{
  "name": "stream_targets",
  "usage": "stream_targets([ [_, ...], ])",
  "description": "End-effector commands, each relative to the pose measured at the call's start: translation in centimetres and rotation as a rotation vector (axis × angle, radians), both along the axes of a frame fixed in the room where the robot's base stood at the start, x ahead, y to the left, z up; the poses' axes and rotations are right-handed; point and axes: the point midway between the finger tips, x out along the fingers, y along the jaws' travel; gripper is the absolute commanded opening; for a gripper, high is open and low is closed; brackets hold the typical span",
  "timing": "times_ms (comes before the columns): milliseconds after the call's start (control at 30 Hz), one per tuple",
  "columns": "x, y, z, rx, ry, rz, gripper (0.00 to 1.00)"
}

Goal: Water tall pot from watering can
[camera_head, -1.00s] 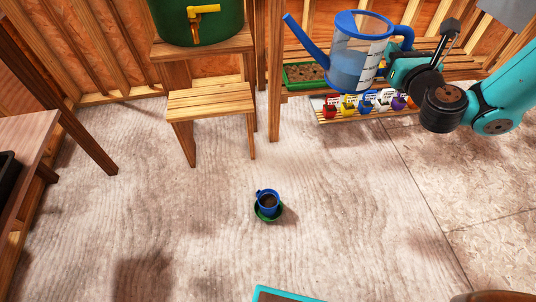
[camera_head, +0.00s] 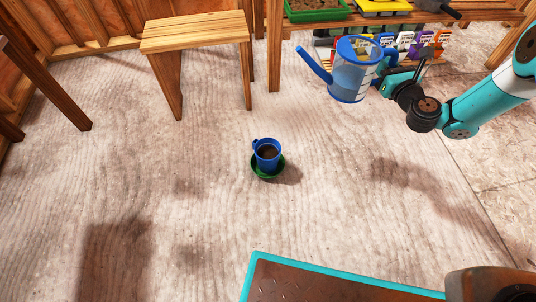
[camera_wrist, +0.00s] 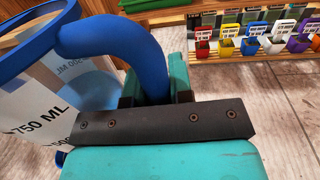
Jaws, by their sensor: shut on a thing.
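The watering can (camera_head: 352,76) is a clear jug with blue rim, base, spout and handle, and bluish water shows inside. My gripper (camera_head: 387,76) is shut on its blue handle and holds it upright above the floor. The wrist view shows the handle (camera_wrist: 120,40) between the jaws (camera_wrist: 158,92) and the can's measuring marks at left. The tall pot (camera_head: 267,154), a blue pot with dark soil, stands in a green saucer (camera_head: 268,171) on the floor. The can is up and to the right of the pot, apart from it, with its spout pointing left.
A wooden stool (camera_head: 195,33) stands at the upper left. A wooden bench (camera_head: 275,50) at the back carries a green tray (camera_head: 318,11). Small coloured pots (camera_head: 421,51) sit on a rack below it. The floor around the pot is clear.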

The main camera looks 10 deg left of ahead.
Motion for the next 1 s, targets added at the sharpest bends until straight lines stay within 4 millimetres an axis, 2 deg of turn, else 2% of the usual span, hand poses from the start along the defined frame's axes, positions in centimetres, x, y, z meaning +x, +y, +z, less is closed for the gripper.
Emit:
stream_targets([
  [33,0.1,-0.3,-3.1,0.003,0.001,0.004,0.00],
  [600,-0.3,-2.0,-23.4,0.005,0.001,0.082,0.00],
  [800,-0.7,-2.4,-27.8,0.005,-0.001,0.102,0.00],
  [1000,-1.0,-2.6,-29.2,0.004,-0.001,0.110,0.00],
])
